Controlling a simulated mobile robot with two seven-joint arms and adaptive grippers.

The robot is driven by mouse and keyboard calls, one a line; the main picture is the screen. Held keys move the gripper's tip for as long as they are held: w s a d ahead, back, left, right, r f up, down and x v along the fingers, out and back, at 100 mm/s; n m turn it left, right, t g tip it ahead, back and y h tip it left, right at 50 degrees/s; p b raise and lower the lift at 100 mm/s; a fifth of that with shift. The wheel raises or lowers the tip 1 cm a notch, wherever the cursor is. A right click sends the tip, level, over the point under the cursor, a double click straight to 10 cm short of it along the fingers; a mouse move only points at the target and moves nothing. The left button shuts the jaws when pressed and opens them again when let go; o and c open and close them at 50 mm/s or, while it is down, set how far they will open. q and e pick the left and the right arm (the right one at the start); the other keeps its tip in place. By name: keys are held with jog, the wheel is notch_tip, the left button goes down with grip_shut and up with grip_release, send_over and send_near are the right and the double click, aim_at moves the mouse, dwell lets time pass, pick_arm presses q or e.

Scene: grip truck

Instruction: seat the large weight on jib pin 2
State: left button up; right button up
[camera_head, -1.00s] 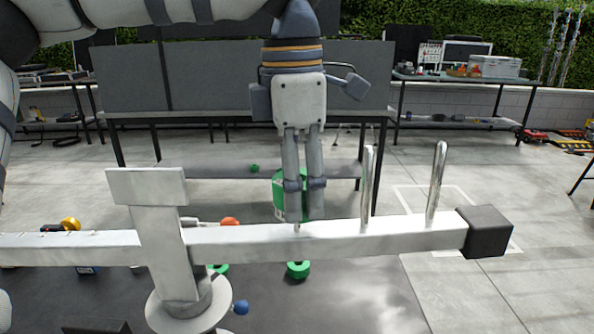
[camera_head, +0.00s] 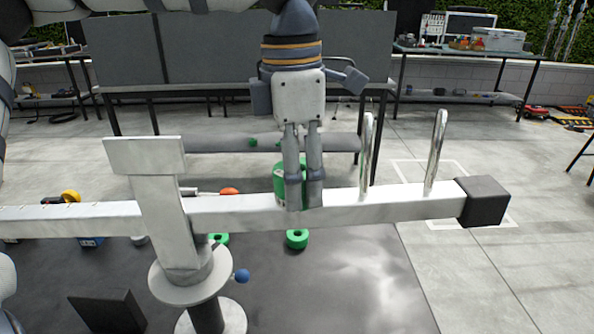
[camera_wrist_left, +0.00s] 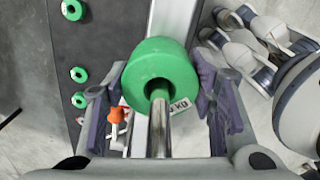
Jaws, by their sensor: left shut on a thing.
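The large green weight (camera_head: 279,178) is in my left gripper (camera_head: 305,203), at the jib (camera_head: 400,208), mostly hidden behind the fingers in the head view. In the left wrist view the weight (camera_wrist_left: 160,68) sits between the finger pads of the left gripper (camera_wrist_left: 158,90). A metal pin (camera_wrist_left: 158,125) shows through its hole, so the weight is around this pin. I cannot tell whether its underside rests on the jib. Two more upright pins, one nearer (camera_head: 366,155) and one farther right (camera_head: 435,152), stand bare on the jib. My right gripper is not in view.
A dark block (camera_head: 484,202) caps the jib's right end. A light post (camera_head: 165,215) rises on the left. Small green weights (camera_head: 297,239) lie on the dark mat below. An orange-tipped part (camera_head: 229,191) is behind the jib. Workbenches stand at the back.

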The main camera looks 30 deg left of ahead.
pick_arm(q)
jog(key=o, duration=1.1)
jog(key=shift+f, duration=0.1)
jog(key=shift+c, duration=0.2)
jog(key=r, duration=1.2)
jog(key=shift+s+a, duration=0.2)
